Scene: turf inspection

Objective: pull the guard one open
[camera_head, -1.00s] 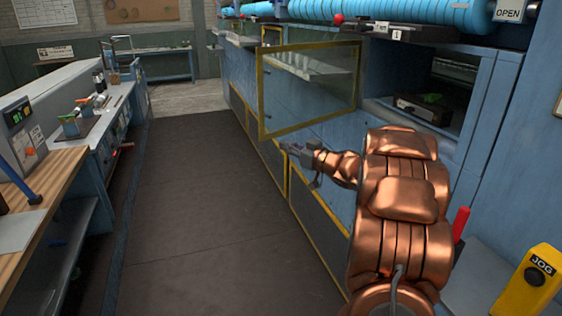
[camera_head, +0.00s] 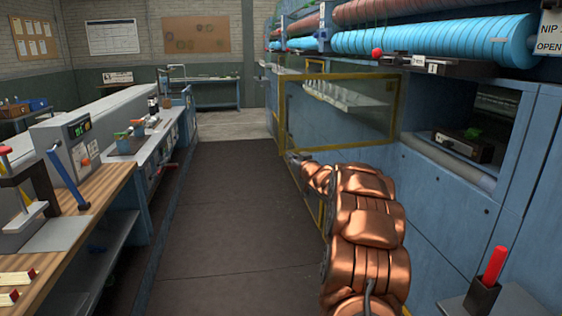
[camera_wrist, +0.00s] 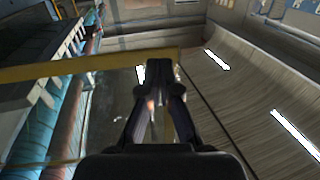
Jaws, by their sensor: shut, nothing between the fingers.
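Guard one is a clear panel in a yellow frame (camera_head: 340,146), standing swung out from the blue machine into the aisle. A label reading 1 (camera_head: 431,68) sits on the machine beside the opening. My gripper (camera_head: 292,157) is at the guard's lower outer corner, partly hidden by my copper arm. In the wrist view my gripper (camera_wrist: 160,66) is shut with nothing held, and its tips overlap the end of a yellow frame bar (camera_wrist: 85,66). I cannot tell whether they touch it.
The dark aisle floor (camera_head: 225,225) is clear. A workbench (camera_head: 100,185) with tools runs along the left. Blue rollers (camera_head: 430,50) lie above the machine. A dark unit (camera_head: 462,147) sits in the open bay.

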